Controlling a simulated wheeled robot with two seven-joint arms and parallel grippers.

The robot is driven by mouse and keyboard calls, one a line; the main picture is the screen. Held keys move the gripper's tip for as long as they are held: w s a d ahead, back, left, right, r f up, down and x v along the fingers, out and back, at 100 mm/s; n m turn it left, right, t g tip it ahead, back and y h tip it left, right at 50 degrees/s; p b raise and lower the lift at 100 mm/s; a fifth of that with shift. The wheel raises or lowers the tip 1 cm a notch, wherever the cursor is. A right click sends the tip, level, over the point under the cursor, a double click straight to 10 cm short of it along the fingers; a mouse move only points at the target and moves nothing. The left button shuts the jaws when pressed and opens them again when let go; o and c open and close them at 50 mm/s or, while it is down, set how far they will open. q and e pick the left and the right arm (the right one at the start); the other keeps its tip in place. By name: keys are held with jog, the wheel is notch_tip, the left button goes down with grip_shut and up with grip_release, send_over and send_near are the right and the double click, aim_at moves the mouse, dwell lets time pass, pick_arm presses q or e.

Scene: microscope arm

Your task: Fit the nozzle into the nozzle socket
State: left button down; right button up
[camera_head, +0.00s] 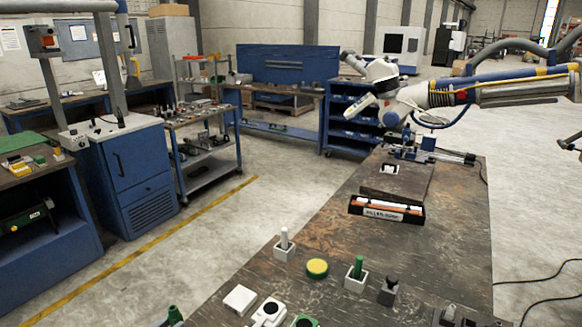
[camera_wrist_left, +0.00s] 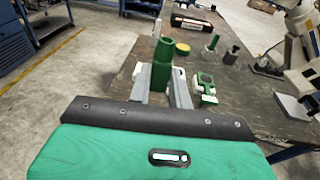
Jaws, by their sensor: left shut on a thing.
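A green, stepped cylinder, which looks like the nozzle (camera_wrist_left: 161,66), stands upright between the grey fingers of my left gripper (camera_wrist_left: 163,88) in the left wrist view. The fingers are shut on it. In the head view only a green tip, which looks like this nozzle (camera_head: 175,314), shows at the bottom edge; the gripper is mostly out of frame. A green-topped device with an opening (camera_wrist_left: 205,84) lies to the right of the held nozzle, apart from it; it may be the nozzle socket. It is cut off at the head view's bottom edge (camera_head: 305,322). My right gripper is not in view.
The worn table (camera_head: 330,245) carries a white peg in a block (camera_head: 284,243), a yellow disc (camera_head: 317,268), a green peg in a block (camera_head: 356,272), a dark peg (camera_head: 388,288) and a white box (camera_head: 239,299). A labelled tray (camera_head: 386,212) lies beyond; bare tabletop separates it from them.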

pick_arm(q)
jog(key=s+a+f+n+t+y, duration=0.1)
jog(key=s+a+f+n+y, duration=0.2)
jog(key=s+a+y, duration=0.1)
jog(key=d+n+y, duration=0.2)
jog(key=d+y, duration=0.1)
jog(key=d, duration=0.5)
jog(key=shift+t, duration=0.3)
jog(key=shift+r, duration=0.1)
